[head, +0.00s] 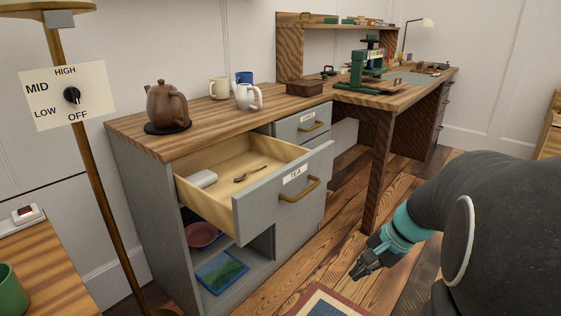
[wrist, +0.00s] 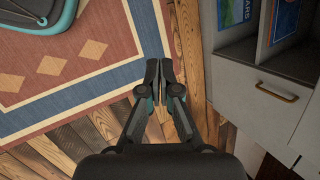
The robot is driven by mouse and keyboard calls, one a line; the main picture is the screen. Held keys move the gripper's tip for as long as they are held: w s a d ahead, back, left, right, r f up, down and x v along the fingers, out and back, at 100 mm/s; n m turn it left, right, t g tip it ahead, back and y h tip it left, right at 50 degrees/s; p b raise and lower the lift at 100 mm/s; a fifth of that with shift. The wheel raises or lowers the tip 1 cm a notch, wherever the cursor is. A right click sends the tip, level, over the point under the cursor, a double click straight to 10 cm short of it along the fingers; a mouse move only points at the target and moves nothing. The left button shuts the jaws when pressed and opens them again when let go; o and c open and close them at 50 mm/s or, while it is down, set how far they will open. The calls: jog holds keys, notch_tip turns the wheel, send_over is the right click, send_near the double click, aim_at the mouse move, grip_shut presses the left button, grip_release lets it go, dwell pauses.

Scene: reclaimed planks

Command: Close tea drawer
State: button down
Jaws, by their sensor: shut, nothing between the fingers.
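The tea drawer (head: 254,208) is pulled well out of the grey cabinet (head: 151,215) in the head view. Its grey front bears a TEA label and a brass handle (head: 300,191). A spoon (head: 250,173) and a small white item (head: 202,179) lie inside it. My gripper (head: 359,272) is shut and empty, low over the floor to the right of the drawer and apart from it. The wrist view shows the shut fingers (wrist: 159,82) pointing down over the wood floor and rug edge.
A teapot (head: 167,105) and several mugs (head: 248,97) stand on the cabinet top. A closed drawer (head: 300,128) sits beside the tea drawer. A desk leg (head: 378,175) stands behind my gripper. A patterned rug (wrist: 70,60) covers part of the floor.

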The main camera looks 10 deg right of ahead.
jog(key=w+d+m+t+y, duration=0.3)
jog(key=w+d+m, duration=0.4)
jog(key=m+t+y, duration=0.3)
jog(key=m+t, duration=0.6)
send_near(328, 160)
jog(key=b+x, duration=0.1)
jog(key=x, duration=0.6)
jog(key=shift+w, duration=0.15)
jog(key=shift+d, duration=0.1)
